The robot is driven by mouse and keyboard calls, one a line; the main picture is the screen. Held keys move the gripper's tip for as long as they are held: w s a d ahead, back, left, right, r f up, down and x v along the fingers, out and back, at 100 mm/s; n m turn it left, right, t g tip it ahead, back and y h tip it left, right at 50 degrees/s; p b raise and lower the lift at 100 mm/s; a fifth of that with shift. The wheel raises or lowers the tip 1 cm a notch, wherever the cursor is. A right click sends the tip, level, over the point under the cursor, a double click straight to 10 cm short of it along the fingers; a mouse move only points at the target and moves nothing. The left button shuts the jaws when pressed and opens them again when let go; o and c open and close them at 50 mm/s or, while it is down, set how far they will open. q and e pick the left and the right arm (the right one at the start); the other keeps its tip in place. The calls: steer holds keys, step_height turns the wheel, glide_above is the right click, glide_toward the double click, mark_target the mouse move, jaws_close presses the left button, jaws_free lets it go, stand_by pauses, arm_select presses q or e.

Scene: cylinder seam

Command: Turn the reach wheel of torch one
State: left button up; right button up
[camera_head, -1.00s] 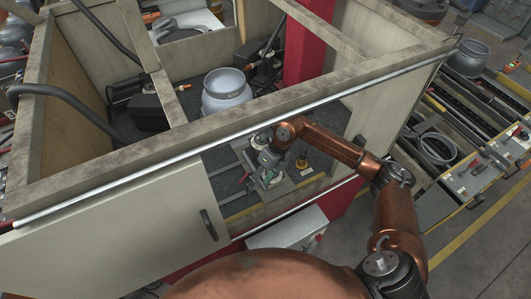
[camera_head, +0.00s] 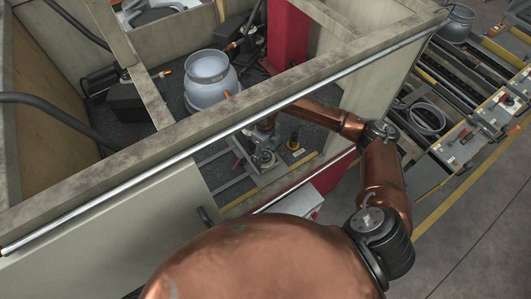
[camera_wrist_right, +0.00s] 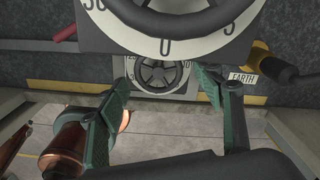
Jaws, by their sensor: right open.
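My right gripper (camera_wrist_right: 163,80) is open and empty in the right wrist view, its two green fingers spread apart. A dark spoked handwheel (camera_wrist_right: 160,74) on a pale numbered plate shows between and beyond the fingers. A larger dark wheel (camera_wrist_right: 175,14) with a pale numbered dial fills the top, closer to the camera and cut off by the edge. I cannot tell which wheel belongs to torch one. In the head view, the right gripper (camera_head: 263,137) is partly hidden behind the cell's rail, above a plate with a wheel (camera_head: 267,158). My left gripper is not in view.
A grey vessel (camera_head: 211,82) stands inside the cell. Orange-tipped torches point towards the vessel.

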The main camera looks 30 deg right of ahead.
steer(key=shift+f, duration=0.2)
steer(key=c, duration=1.2)
